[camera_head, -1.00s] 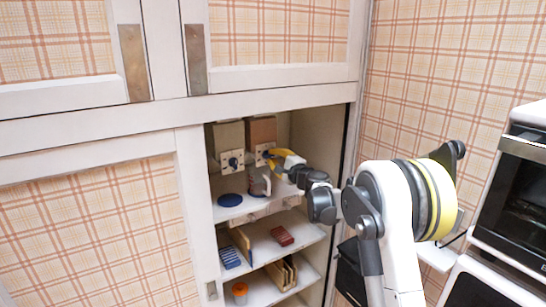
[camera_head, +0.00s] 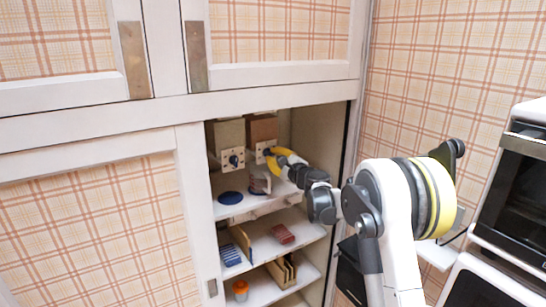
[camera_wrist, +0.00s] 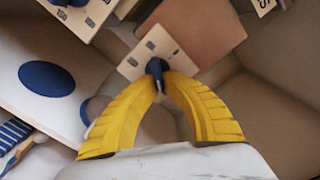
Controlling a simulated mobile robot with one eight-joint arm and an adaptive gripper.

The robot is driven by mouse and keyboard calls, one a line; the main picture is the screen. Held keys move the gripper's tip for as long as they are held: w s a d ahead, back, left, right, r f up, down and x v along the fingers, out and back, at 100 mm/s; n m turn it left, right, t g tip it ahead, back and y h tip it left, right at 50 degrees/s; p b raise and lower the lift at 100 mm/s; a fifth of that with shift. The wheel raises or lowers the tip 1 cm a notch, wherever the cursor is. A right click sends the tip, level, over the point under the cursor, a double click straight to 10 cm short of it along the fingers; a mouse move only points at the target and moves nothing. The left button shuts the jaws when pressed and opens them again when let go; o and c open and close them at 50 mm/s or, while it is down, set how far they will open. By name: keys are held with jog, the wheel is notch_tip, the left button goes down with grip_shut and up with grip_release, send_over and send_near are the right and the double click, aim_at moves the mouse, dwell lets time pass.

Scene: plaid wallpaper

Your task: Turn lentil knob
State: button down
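Two box dispensers stand on the upper shelf inside the open cabinet, each with a pale, marked front plate. The right dispenser (camera_head: 263,130) is brown; its plate (camera_wrist: 135,62) and dark blue knob (camera_wrist: 157,67) show in the wrist view. The left dispenser (camera_head: 228,134) has its own dark blue knob (camera_head: 234,160). I cannot read which one is lentil. My yellow-fingered gripper (camera_wrist: 160,80) is at the right dispenser, its fingertips closed around the knob from both sides.
A round blue disc (camera_head: 230,198) lies on the shelf below the left dispenser. A mug (camera_head: 260,184) stands beneath my gripper. Lower shelves hold a blue striped item (camera_head: 230,255), a red block (camera_head: 283,233) and an orange item (camera_head: 240,290). The cabinet's right wall is close to my arm.

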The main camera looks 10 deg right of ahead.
jog(key=c, duration=1.5)
grip_release()
jog(key=shift+a, duration=0.1)
jog(key=shift+s, duration=0.1)
jog(key=v, duration=1.2)
jog(key=shift+r, duration=0.1)
